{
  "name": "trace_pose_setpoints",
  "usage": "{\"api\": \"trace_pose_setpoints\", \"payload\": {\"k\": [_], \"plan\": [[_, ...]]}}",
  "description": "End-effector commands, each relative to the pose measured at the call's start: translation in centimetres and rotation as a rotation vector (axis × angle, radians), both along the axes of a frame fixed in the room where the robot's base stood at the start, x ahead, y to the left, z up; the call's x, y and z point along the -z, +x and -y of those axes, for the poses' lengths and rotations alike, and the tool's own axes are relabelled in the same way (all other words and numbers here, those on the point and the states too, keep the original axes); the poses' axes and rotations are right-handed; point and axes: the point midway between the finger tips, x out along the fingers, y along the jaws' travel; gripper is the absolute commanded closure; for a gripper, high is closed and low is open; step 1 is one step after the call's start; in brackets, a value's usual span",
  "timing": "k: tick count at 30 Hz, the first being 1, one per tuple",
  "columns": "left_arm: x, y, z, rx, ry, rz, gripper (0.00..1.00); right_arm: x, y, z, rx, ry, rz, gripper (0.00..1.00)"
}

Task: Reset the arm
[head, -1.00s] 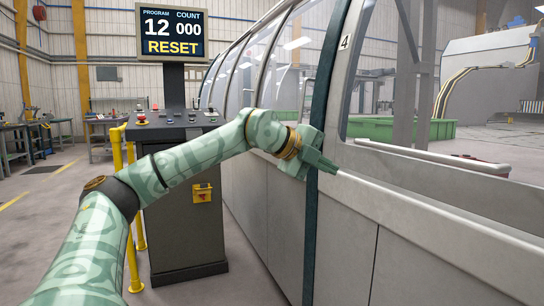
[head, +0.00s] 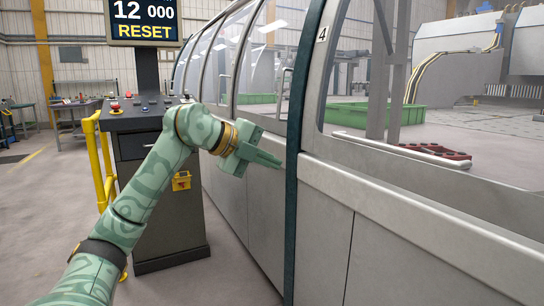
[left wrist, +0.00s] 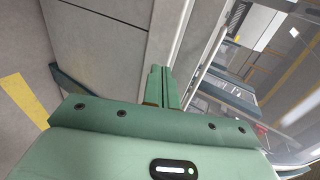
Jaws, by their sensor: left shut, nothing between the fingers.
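My left arm comes in from the lower left in the head view. My left gripper (head: 281,164) is shut and empty, pointing right beside the grey machine's side wall, close to the dark green upright strip (head: 302,120). I cannot tell whether it touches the wall. In the left wrist view the shut fingers (left wrist: 162,86) stand together in front of the machine panels. My right gripper is not in view.
A control console (head: 138,125) with a red button stands left of the machine (head: 330,225), under a screen reading RESET (head: 143,18). A yellow rail (head: 95,160) stands beside it. A green bin (head: 345,112) is behind the window. Floor at lower left is open.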

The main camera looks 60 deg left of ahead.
Motion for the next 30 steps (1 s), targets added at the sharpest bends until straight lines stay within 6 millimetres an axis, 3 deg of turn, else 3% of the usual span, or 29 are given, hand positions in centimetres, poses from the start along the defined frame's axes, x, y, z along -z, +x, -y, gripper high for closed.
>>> {"api": "trace_pose_setpoints", "payload": {"k": [11, 17, 19, 20, 23, 24, 26, 30], "plan": [[-0.2, -0.1, -0.2, 0.014, 0.043, 0.018, 1.00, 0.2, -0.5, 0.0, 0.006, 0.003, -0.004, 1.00], [-5.0, 2.4, 0.7, 0.185, 0.278, 0.362, 1.00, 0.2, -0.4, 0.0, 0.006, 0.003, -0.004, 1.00], [-5.1, 4.0, 0.9, 0.230, 0.284, 0.536, 1.00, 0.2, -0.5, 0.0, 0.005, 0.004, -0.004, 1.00], [-4.3, 4.7, 0.6, 0.226, 0.266, 0.601, 1.00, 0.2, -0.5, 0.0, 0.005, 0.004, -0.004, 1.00], [1.3, 7.0, -1.8, 0.097, 0.154, 0.747, 1.00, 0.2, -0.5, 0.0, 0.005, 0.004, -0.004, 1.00], [4.9, 7.5, -3.3, 0.003, 0.105, 0.762, 1.00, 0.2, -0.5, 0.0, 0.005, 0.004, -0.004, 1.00], [10.1, 7.8, -5.1, -0.129, 0.048, 0.744, 1.00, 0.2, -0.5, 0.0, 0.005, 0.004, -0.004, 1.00], [22.5, 6.3, -7.7, -0.394, -0.035, 0.604, 1.00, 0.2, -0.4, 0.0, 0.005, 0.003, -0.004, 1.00]]}}
